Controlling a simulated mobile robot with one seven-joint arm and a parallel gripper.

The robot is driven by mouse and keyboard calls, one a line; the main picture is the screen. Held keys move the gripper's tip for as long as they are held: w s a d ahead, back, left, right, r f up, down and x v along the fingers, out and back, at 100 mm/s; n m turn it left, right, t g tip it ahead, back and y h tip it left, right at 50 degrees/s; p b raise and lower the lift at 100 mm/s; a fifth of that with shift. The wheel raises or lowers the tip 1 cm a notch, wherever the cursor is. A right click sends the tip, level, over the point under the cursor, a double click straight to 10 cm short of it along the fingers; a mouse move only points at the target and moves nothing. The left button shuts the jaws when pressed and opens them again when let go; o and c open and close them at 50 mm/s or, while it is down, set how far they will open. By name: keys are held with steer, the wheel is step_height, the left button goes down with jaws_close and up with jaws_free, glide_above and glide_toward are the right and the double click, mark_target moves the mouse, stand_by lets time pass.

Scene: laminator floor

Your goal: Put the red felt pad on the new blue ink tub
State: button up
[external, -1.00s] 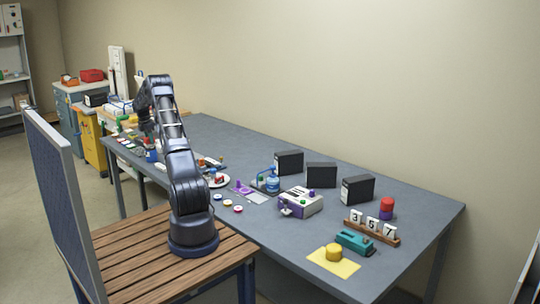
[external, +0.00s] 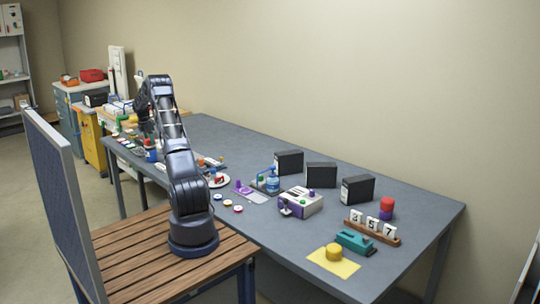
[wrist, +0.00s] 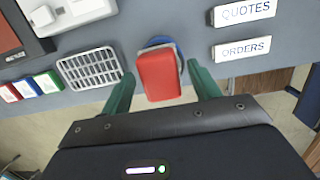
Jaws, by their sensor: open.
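In the wrist view a red block-like piece (wrist: 159,76), which may be the red felt pad, sits between the two green fingers of my gripper (wrist: 160,73). The fingers are open, with a gap on each side of it. A round blue thing with a pale rim (wrist: 158,42) shows just behind the red piece and is mostly hidden; I cannot tell whether they touch. In the external view a blue item (external: 152,156) stands beside my arm near the table's front edge. My fingers are hidden there. I cannot tell which item is the new blue ink tub.
A slotted grey tray (wrist: 90,68) lies left of the fingers, and a QUOTES sign (wrist: 245,11) and an ORDERS sign (wrist: 243,48) lie right. In the external view, small round dishes (external: 227,203) and a purple-and-white machine (external: 300,202) stand farther right.

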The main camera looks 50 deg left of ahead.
mark_target(147, 140)
step_height(147, 140, up, 11)
steer(key=s, duration=0.1)
steer(key=shift+s+r, duration=0.2)
steer(key=shift+s, duration=0.15)
steer(key=shift+w+r, duration=0.1)
